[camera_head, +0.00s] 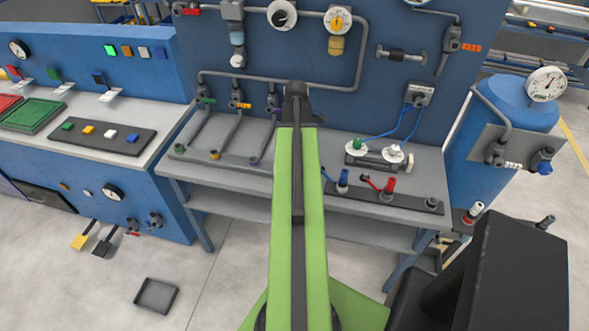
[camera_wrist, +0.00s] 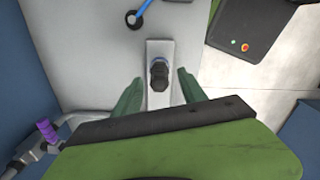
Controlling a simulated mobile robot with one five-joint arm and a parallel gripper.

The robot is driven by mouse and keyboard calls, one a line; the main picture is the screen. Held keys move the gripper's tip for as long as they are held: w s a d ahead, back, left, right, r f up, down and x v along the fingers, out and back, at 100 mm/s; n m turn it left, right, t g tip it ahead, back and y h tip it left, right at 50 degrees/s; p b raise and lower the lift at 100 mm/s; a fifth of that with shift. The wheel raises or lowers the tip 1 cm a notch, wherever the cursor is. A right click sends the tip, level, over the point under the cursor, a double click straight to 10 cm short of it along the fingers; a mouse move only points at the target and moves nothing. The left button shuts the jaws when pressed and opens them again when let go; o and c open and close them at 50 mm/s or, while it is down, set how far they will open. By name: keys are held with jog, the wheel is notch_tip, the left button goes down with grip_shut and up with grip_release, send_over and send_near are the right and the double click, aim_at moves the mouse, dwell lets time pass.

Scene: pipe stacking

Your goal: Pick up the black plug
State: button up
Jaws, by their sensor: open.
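The black plug (camera_wrist: 158,74) stands on a narrow grey bar (camera_wrist: 159,50) in the wrist view, with a purplish ring at its far side. My gripper (camera_wrist: 160,90) is open, its two green fingers on either side of the bar. The plug lies between the fingers in the picture, near their tips; I see no contact, and the height gap cannot be told. In the head view my green arm hides the gripper and the plug.
The grey bench (camera_head: 345,214) carries pipes and fittings. A purple valve handle (camera_wrist: 46,131) is at lower left in the wrist view. A blue-handled part (camera_wrist: 139,13) lies beyond the bar. A blue panel (camera_head: 390,95) rises behind the bench, and a blue tank (camera_head: 480,140) stands at right.

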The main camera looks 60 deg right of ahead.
notch_tip(320, 180, down, 2)
jog(key=shift+b, duration=0.35)
jog(key=shift+r, duration=0.15)
jog(key=shift+c, duration=0.3)
grip_shut()
dwell(0.7)
